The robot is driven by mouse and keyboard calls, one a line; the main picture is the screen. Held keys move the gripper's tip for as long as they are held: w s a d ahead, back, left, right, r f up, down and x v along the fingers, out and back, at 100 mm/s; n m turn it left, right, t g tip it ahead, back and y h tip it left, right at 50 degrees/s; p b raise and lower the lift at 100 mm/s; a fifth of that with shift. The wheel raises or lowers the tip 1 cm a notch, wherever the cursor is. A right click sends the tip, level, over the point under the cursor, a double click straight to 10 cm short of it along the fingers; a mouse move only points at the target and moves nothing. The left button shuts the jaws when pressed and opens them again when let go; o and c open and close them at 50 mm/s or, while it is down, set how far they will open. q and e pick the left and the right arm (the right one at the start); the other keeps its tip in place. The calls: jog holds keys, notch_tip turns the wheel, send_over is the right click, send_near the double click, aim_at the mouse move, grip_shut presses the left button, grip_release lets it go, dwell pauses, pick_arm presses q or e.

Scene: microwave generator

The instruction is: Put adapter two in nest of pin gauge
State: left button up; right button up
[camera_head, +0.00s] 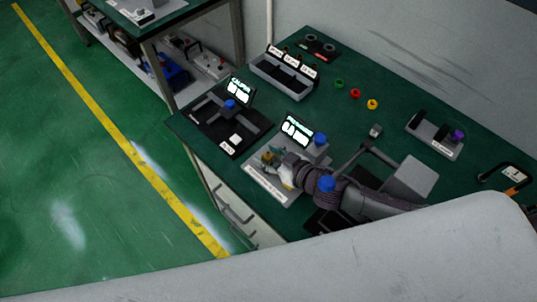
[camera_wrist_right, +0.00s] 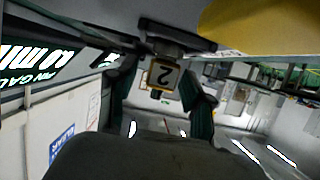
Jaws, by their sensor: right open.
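The pin gauge, with a grey base plate (camera_head: 262,185) and a lit display (camera_head: 296,130), stands on the green table. The display also shows large at the left of the right wrist view (camera_wrist_right: 40,72). Adapter two (camera_wrist_right: 164,75), a small block marked "2", is between the two dark fingers of my right gripper in that view. My right gripper (camera_head: 271,159) is low over the pin gauge, its fingers apart around the adapter. The nest is hidden by the gripper, so I cannot tell how the adapter is seated. My left gripper is out of view.
A caliper stand with a display (camera_head: 240,88) is left of the pin gauge. A grey labelled bin (camera_head: 282,78) stands behind. Green, red and yellow rings (camera_head: 355,93) lie at the back. A grey holder (camera_head: 434,137) with a purple knob is to the right.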

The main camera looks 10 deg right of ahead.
jog(key=shift+r, duration=0.25)
jog(key=b+v, duration=0.1)
jog(key=v, duration=0.4)
jog(key=b+v, duration=0.1)
jog(key=v, duration=0.4)
jog(key=shift+s+d+f, duration=0.15)
jog(key=shift+s+d, duration=0.05)
jog(key=shift+s, duration=0.05)
jog(key=shift+s+d+r, duration=0.35)
jog(key=shift+s+r, duration=0.05)
jog(key=shift+s, duration=0.1)
